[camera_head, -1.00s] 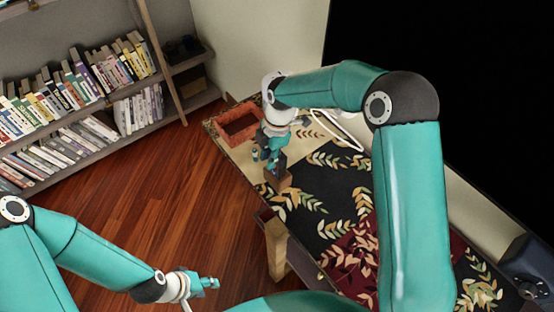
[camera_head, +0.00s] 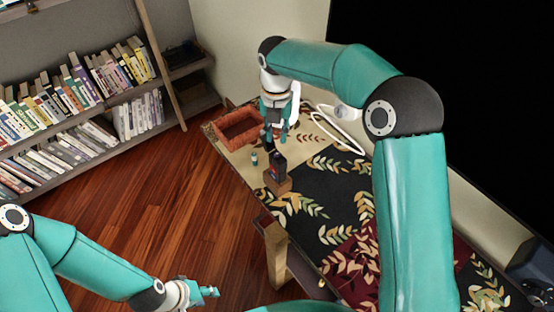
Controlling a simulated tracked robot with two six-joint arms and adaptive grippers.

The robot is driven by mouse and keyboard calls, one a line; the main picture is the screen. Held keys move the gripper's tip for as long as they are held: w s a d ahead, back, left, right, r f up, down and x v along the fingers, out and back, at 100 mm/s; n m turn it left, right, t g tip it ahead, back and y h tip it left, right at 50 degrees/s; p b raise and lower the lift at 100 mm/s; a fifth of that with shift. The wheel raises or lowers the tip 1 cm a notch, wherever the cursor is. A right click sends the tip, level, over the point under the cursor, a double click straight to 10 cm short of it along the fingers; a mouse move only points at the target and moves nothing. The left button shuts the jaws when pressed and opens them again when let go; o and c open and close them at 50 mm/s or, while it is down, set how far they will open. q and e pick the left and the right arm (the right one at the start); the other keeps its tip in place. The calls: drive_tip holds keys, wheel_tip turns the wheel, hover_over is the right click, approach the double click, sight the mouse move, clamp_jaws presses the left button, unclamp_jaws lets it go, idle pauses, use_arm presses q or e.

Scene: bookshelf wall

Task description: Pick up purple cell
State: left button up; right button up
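I cannot make out a clearly purple cell. A small upright cylinder (camera_head: 254,158), bluish-green and pale, stands on the table near its left edge. A dark box with a small red mark (camera_head: 278,167) sits on a wooden block (camera_head: 277,185) to its right. My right gripper (camera_head: 275,138) points down above the table, behind the dark box and just right of the reddish-brown tray (camera_head: 221,127). Its fingers are small and dark here, and whether they hold anything is unclear. My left gripper (camera_head: 212,292) is low at the front, over the floor, away from the table; its opening is unclear.
The table (camera_head: 335,197) has a leafy patterned cover. A wooden post (camera_head: 275,250) stands at the table's left edge. Bookshelves (camera_head: 60,120) are at the left, with open wooden floor (camera_head: 170,190) between.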

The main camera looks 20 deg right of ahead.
sight(277, 153)
drive_tip(key=shift+d+f+p, duration=0.1)
drive_tip(key=shift+f+p, duration=0.55)
drive_tip(key=shift+f, duration=2.95)
clamp_jaws()
